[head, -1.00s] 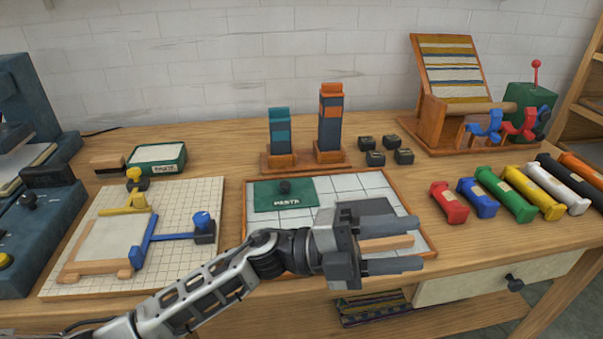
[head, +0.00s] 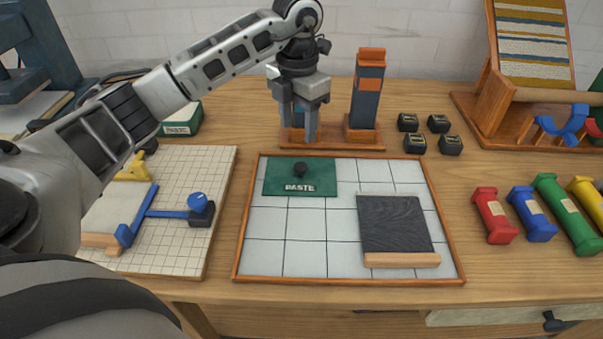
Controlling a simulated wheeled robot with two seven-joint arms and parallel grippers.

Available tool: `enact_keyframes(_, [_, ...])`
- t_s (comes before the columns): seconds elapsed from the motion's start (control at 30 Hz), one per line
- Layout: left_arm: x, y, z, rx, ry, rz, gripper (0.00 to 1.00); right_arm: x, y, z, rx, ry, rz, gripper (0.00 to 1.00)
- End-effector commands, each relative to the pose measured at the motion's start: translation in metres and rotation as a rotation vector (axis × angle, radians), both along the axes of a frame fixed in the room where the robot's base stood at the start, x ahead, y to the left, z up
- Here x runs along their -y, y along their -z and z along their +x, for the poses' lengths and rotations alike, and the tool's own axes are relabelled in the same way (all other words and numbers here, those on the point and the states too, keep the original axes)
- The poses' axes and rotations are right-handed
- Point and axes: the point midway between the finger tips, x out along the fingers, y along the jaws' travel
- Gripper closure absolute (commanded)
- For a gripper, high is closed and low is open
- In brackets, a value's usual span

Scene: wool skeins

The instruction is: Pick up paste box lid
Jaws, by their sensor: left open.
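The paste box lid (head: 318,177) is a flat dark green plate marked "PASTE" with a black knob (head: 300,169). It lies at the back left of a white gridded tray (head: 304,225) with a wooden rim. My left gripper (head: 299,136) points down just behind the lid, with its fingers apart and nothing seen between them. It stands in front of the teal block on the wooden stand and partly hides it. The green paste box (head: 183,122) stands at the left, partly behind my left arm. My right gripper is out of view.
A dark slate with a wooden edge (head: 397,224) lies at the tray's right. An orange-and-dark block (head: 367,90) stands on the stand behind. Small black blocks (head: 416,143) and coloured rolls (head: 494,215) are to the right. A gridded board (head: 179,178) is left.

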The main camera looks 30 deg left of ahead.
Motion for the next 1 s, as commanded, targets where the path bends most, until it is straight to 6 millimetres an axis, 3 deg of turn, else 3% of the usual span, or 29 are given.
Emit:
enact_keyframes(0.13, [0.001,0.028,-0.001,-0.004,0.000,-0.002,0.49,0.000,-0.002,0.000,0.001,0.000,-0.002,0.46])
enact_keyframes(0.43, [0.002,0.052,-0.001,-0.003,0.002,-0.003,0.49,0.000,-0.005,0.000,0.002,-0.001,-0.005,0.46])
enact_keyframes(0.7, [0.006,0.091,-0.001,-0.002,0.001,-0.005,0.49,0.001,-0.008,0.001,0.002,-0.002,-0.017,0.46])
enact_keyframes(1.0, [0.005,0.097,0.000,0.001,0.002,-0.003,0.49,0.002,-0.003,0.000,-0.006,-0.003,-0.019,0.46])
